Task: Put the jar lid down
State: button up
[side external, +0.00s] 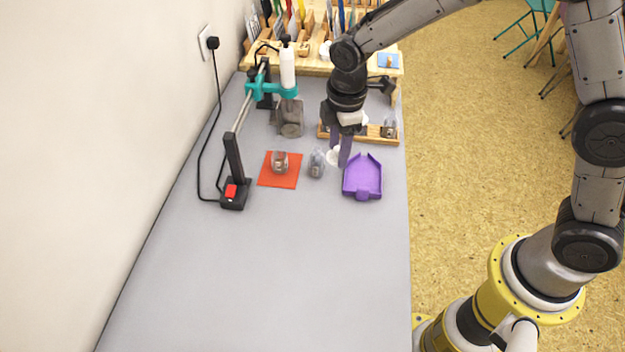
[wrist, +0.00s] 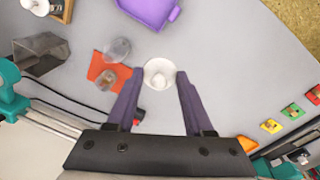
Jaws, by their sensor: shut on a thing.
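The jar lid (wrist: 160,72) is a small white disc with a raised knob. In the wrist view it sits between the tips of my gripper (wrist: 159,78), whose two purple fingers are shut on it. In the side view the white lid (side external: 332,156) shows at the fingertips of my gripper (side external: 339,158), left of the purple tray and low over the grey table. I cannot tell whether the lid touches the table. A clear glass jar (side external: 316,165) stands just left of the lid. Another glass jar (side external: 279,162) stands on the orange-red mat (side external: 291,182).
A purple tray (side external: 363,180) lies right of my gripper. A wooden rack (side external: 374,134) with a small jar stands behind. A teal and black stand (side external: 240,155) and a grey metal piece (side external: 290,120) are on the left. The front of the table (side external: 270,270) is clear.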

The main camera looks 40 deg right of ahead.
jog(key=s+d+f, duration=0.1)
jog(key=s+f, duration=0.1)
jog(key=s, duration=0.7)
send_over(312, 199)
jog(key=f, duration=0.9)
jog(key=shift+s+f, duration=0.2)
jog(key=shift+f, duration=0.1)
jog(key=shift+w+f, duration=0.15)
jog(key=shift+f, duration=1.55)
jog(key=shift+f, duration=0.15)
jog(key=o, duration=1.3)
